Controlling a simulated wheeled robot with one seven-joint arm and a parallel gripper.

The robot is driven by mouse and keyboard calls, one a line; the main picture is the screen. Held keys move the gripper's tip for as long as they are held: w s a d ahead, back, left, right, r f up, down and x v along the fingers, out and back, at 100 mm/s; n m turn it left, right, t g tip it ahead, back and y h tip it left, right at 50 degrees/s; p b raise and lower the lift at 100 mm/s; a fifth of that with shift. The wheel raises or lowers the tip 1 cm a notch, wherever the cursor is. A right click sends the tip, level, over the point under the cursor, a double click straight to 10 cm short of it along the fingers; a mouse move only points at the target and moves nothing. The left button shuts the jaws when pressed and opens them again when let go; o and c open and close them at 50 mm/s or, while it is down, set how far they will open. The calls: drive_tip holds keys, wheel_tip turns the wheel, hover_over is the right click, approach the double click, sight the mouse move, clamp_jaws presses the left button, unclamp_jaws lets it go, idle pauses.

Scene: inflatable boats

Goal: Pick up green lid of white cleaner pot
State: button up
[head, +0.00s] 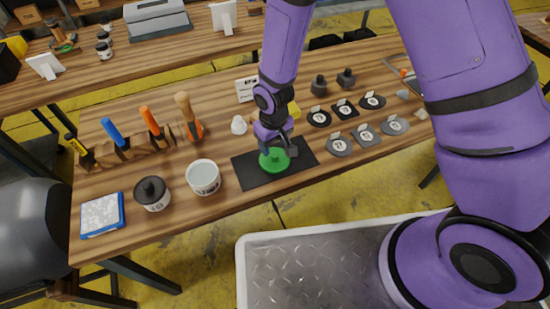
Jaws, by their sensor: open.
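The green lid (274,161) lies on a black mat (247,178) near the front edge of the wooden table. It is round with a raised knob in the middle. My gripper (277,147) points down right over the lid, with its open fingers at the knob. The fingers hide part of the knob, and I cannot tell whether they touch it. The white cleaner pot (203,178) stands upright to the left of the mat. Its top shows pale, with no green lid on it.
Round and square patches (366,135) lie right of the mat. A small white object (238,125) stands behind the mat.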

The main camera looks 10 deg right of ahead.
sight(275, 155)
drive_tip(key=shift+d+f, duration=0.1)
drive_tip(key=shift+f, duration=2.3)
drive_tip(key=c, duration=1)
